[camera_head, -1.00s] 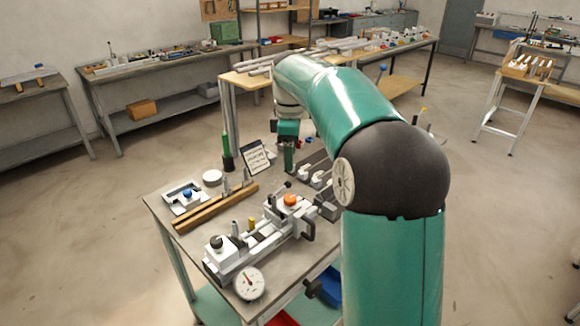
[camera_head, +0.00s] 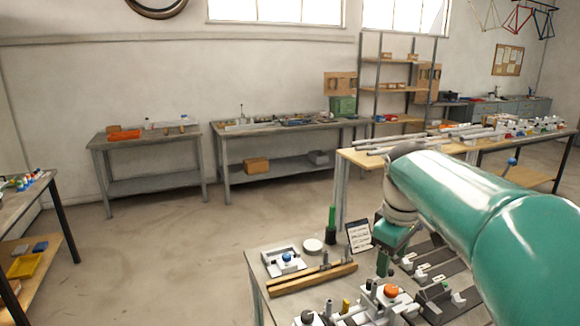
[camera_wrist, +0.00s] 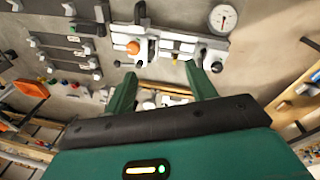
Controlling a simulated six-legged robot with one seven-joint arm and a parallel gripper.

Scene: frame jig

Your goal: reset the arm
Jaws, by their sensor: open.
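My gripper (camera_wrist: 162,92) shows in the wrist view with its two green fingers apart and nothing between them. In the head view my gripper (camera_head: 385,262) hangs above the far part of the jig table (camera_head: 262,305), and its fingertips are hard to make out. The jig's white and grey clamp body carries an orange knob (camera_head: 391,290), which also shows in the wrist view (camera_wrist: 133,47). A round dial gauge (camera_wrist: 223,19) is at the top right of the wrist view.
On the table are a wooden bar (camera_head: 312,279), a white fixture with a blue knob (camera_head: 286,259), a green bottle (camera_head: 332,224) and a small sign (camera_head: 359,236). Workbenches (camera_head: 285,128) stand along the wall.

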